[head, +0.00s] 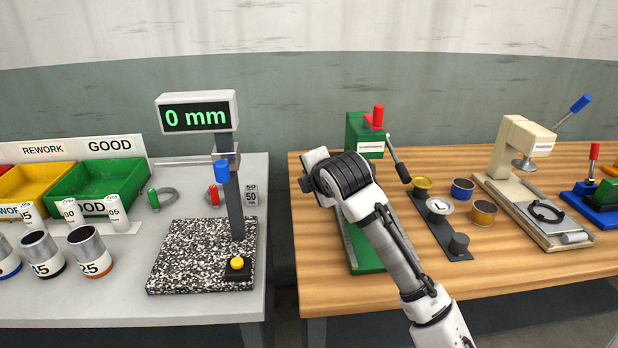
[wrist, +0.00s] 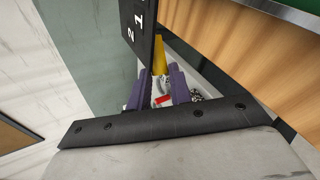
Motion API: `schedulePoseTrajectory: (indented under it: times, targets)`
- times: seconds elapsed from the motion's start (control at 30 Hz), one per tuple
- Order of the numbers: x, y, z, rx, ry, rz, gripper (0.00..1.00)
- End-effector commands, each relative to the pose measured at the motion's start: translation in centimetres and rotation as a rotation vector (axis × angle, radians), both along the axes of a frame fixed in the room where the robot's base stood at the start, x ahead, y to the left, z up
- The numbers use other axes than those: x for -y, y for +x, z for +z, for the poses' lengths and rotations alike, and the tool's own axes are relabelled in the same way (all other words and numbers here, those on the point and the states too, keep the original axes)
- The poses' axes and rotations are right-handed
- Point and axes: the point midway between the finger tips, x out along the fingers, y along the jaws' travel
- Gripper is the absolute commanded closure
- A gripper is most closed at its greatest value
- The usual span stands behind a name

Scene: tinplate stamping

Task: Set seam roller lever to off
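I cannot tell by name which machine is the seam roller. A green machine (head: 364,133) with a red handle (head: 378,115) and a dark lever (head: 397,158) stands at the back of the wooden bench, partly behind my arm. A cream press (head: 516,143) with a blue-tipped lever (head: 577,107) stands to its right. My gripper shows in the wrist view (wrist: 157,72), its purple fingers apart. A yellow tapered piece (wrist: 160,55) and a black plate with white digits (wrist: 138,28) appear at the fingertips; contact is unclear. In the head view my wrist hides the fingers.
A blue device with a red lever (head: 592,160) is at the right edge. A dark strip (head: 451,243) and tins (head: 484,212) sit mid-bench. The left table (head: 200,306) holds a gauge reading 0 mm (head: 197,114) and bins (head: 100,180). A gap separates the tables.

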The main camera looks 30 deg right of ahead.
Motion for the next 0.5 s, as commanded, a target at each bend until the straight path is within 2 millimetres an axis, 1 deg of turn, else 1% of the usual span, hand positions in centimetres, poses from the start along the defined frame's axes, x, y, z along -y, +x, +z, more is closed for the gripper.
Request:
schedulePoseTrajectory:
  times: [0.03,0.13,0.4,0.5]
  targets:
    - [-0.05,0.00,-0.06,-0.001,0.001,0.001,0.72]
    - [-0.04,0.00,-0.05,-0.001,0.000,0.000,0.59]
    - [-0.02,-0.02,0.01,0.000,-0.001,-0.001,0.59]
    - [-0.07,-0.37,0.23,0.001,-0.001,-0.001,0.59]
